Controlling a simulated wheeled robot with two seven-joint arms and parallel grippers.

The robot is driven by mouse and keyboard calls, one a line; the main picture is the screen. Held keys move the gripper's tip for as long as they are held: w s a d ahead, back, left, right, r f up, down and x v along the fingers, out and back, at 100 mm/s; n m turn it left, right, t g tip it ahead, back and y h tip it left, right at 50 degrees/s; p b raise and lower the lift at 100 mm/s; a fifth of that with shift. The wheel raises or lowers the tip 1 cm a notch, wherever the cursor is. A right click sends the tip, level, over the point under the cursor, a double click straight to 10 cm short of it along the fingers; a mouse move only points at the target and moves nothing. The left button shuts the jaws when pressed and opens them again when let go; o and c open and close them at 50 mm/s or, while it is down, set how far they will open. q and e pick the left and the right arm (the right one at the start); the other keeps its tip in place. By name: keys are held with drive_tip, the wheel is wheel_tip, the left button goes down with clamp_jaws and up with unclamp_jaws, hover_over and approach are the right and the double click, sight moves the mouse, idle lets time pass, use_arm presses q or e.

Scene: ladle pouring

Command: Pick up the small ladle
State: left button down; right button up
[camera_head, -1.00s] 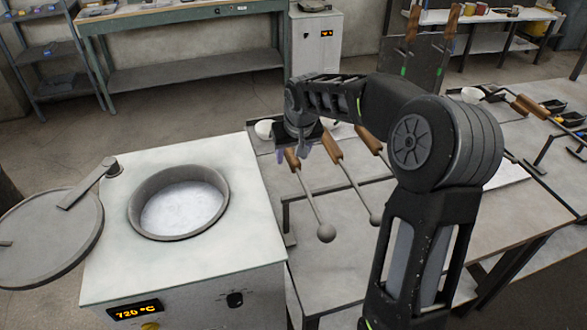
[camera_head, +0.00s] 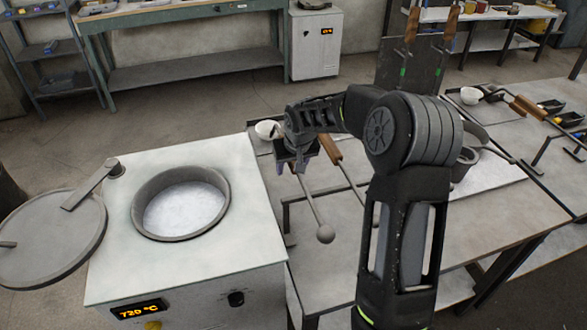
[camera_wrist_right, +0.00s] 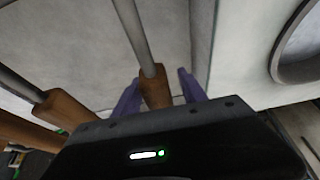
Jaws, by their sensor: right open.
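The leftmost ladle, which looks like the small one, lies on a rack; its round bowl (camera_head: 325,233) is toward me and a thin rod runs back to its wooden handle. My right gripper (camera_head: 294,167) is at that handle and mostly hides it in the head view. In the right wrist view, the wooden handle (camera_wrist_right: 156,90) sits between the two open purple fingers of my right gripper (camera_wrist_right: 159,80). Clear gaps show on both sides. A second ladle's wooden handle (camera_head: 330,149) is just to the right. My left gripper is not in view.
A furnace (camera_head: 110,235) with a round crucible opening (camera_head: 181,203) stands to the left, its lid (camera_head: 45,240) swung aside. A white bowl (camera_head: 266,130) is just behind my gripper. My right arm covers part of the rack. A second wooden handle (camera_wrist_right: 68,112) is close by in the wrist view.

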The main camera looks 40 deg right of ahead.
drive_tip(key=shift+c, duration=0.2)
idle(0.3)
clamp_jaws()
idle(0.3)
idle(0.8)
drive_tip(key=shift+w+r, duration=0.1)
drive_tip(key=shift+r, duration=0.05)
